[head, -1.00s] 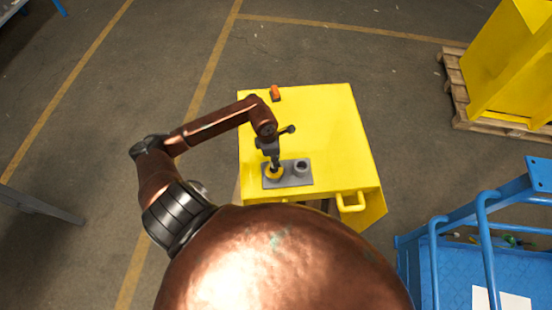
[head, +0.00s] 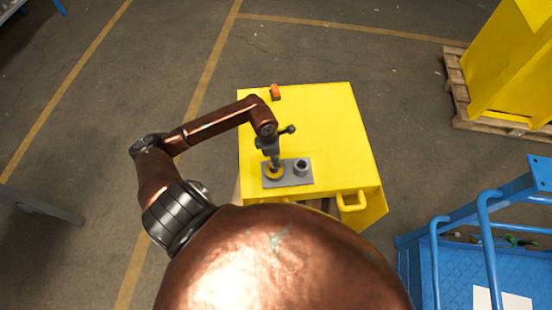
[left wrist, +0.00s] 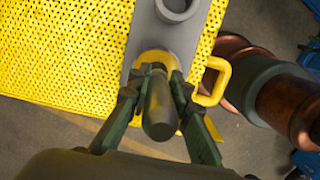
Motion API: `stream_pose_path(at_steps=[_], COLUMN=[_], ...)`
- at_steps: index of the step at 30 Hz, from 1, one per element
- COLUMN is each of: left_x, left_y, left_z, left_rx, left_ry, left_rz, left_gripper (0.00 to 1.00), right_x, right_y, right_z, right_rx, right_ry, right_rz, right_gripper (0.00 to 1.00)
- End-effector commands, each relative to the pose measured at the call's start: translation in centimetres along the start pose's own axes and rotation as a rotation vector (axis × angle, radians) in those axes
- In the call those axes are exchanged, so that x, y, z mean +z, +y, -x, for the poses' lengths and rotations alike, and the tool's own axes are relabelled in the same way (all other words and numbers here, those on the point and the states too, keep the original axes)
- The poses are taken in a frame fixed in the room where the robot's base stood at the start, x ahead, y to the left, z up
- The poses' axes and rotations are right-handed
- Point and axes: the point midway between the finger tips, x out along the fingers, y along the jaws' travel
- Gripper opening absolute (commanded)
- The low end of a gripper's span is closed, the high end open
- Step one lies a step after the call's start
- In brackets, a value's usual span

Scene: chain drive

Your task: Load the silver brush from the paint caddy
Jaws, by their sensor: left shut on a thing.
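The paint caddy is a grey plate (head: 290,182) with a yellow paint pot (head: 267,175) at its left and a grey cup (head: 302,168) at its right. My left gripper (head: 274,157) is above the yellow pot. In the left wrist view, my left gripper (left wrist: 158,98) is shut on the grey, rounded handle of the silver brush (left wrist: 159,115). The brush stands roughly upright over the yellow pot (left wrist: 157,58). Its lower end is hidden, so I cannot tell how deep it sits. The cup (left wrist: 177,6) is empty as far as I see. My right gripper is not in view.
The caddy is near the front edge of a yellow table (head: 325,130). A small orange object (head: 275,92) lies at the back left. A yellow handle (head: 351,202) sticks out at the front. The table's middle is clear. A blue cart (head: 450,265) stands at the right.

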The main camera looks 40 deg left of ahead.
Motion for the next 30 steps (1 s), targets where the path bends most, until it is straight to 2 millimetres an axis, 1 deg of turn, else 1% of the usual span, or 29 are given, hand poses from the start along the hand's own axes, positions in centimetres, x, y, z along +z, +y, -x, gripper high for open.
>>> stream_pose_path(at_steps=[30], left_x=[-0.01], left_y=[-0.03], left_z=[-0.17], left_rx=[0.000], left_ry=[0.000], left_rz=[0.000], left_gripper=[0.00], right_x=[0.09], right_y=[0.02], right_z=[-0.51], right_rx=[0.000], right_ry=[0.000], right_rz=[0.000], right_gripper=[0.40])
